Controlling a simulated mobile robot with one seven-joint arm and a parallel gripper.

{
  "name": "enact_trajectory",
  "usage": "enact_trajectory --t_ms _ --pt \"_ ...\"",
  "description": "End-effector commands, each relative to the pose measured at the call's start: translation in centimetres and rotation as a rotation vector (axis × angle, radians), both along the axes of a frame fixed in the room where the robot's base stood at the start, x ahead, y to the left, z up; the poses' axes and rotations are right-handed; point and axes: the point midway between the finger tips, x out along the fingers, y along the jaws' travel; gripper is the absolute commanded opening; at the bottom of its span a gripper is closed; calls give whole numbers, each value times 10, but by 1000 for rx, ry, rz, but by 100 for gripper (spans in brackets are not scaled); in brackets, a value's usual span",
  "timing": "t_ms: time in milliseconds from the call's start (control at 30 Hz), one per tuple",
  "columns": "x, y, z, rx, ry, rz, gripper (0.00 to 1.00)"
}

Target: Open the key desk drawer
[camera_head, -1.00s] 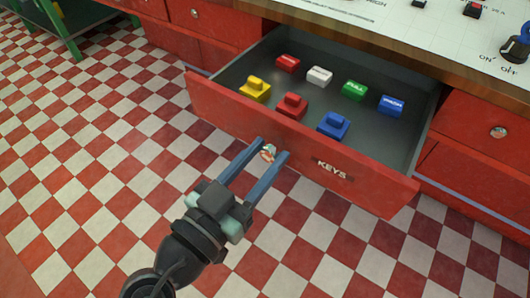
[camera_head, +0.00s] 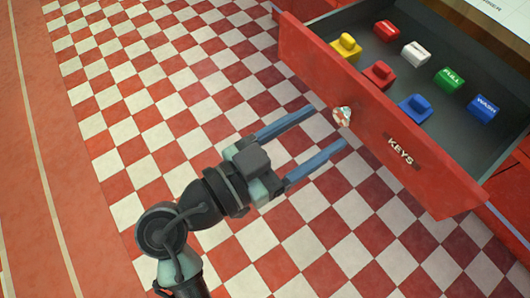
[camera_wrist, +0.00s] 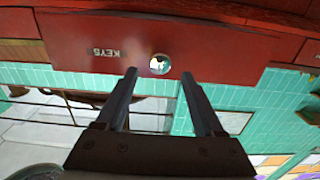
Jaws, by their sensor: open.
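The red key desk drawer (camera_head: 434,180) stands pulled out, with a "KEYS" label (camera_head: 401,150) and a round knob (camera_head: 342,116) on its front. Its front also shows in the wrist view (camera_wrist: 210,45), with the knob (camera_wrist: 160,64) just beyond and between my fingertips. My gripper (camera_head: 331,125) is open, its two long blue-grey fingers pointing at the knob and a little short of it. It shows in the wrist view too (camera_wrist: 159,73). Nothing is held.
Inside the drawer lie several coloured blocks, among them a yellow one (camera_head: 345,49), a red one (camera_head: 378,74), a green one (camera_head: 448,78) and a blue one (camera_head: 414,107). The checkered floor (camera_head: 150,90) around my arm is clear.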

Motion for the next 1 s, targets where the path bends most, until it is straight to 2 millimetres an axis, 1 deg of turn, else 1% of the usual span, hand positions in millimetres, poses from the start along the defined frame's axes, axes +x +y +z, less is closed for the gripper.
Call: enact_trajectory --t_ms 33,200,400,600,1000 --pt "-7 11 2 -1 2 6 70" --pt "-30 40 2 0 1 5 70" --pt "-48 62 1 1 1 3 70" --pt "-53 68 1 0 -1 0 70" --pt "-53 68 0 1 -1 0 70"
